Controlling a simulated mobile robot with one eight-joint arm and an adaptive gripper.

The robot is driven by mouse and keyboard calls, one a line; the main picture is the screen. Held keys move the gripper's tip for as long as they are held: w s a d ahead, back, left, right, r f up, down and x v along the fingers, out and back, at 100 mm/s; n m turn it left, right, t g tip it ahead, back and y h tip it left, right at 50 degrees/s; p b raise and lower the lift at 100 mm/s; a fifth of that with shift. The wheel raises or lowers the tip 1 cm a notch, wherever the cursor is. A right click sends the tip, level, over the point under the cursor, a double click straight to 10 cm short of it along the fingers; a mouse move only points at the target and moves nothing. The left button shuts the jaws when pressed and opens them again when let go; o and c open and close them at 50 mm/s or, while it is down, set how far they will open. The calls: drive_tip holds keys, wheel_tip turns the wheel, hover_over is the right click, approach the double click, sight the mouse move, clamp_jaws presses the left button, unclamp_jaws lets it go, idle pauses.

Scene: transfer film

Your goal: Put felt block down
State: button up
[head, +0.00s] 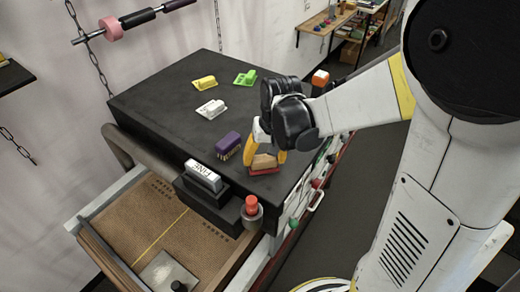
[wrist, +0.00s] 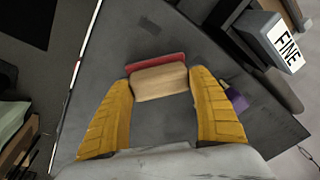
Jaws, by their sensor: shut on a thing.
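The felt block (head: 264,162) has a tan wooden body and a red layer along one side. My gripper (head: 264,158), with yellow fingers, is shut on it near the front right edge of the dark tabletop (head: 165,130). In the wrist view the block (wrist: 158,84) sits between the two fingertips, the red layer at its far side. The red layer is at the bottom in the head view, at or very close to the tabletop. I cannot tell whether it touches.
A purple block (head: 228,145) stands just left of my gripper. A white block marked FINE (head: 203,176) and a red-topped cylinder (head: 251,207) are at the front edge. Yellow (head: 205,83), green (head: 245,78) and white (head: 211,109) pieces lie farther back. An open drawer (head: 165,225) is below.

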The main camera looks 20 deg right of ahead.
sight(269, 171)
drive_tip(key=shift+s, duration=0.15)
drive_tip(key=shift+f, duration=0.15)
drive_tip(key=o, duration=1.3)
wheel_tip(269, 171, up, 12)
drive_tip(key=s, duration=0.2)
drive_tip(key=shift+s+r+n+t+h, duration=0.15)
drive_tip(key=shift+s+n+t, duration=0.2)
drive_tip(key=shift+s+t, duration=1)
drive_tip(key=shift+s+r+n+t+h, duration=0.1)
drive_tip(key=shift+s+n+t, duration=0.3)
drive_tip(key=shift+s, duration=1.75)
drive_tip(key=shift+s+r+n+t+h, duration=0.2)
drive_tip(key=shift+s+t, duration=0.75)
drive_tip(key=shift+s, duration=0.8)
drive_tip(key=shift+f, duration=0.1)
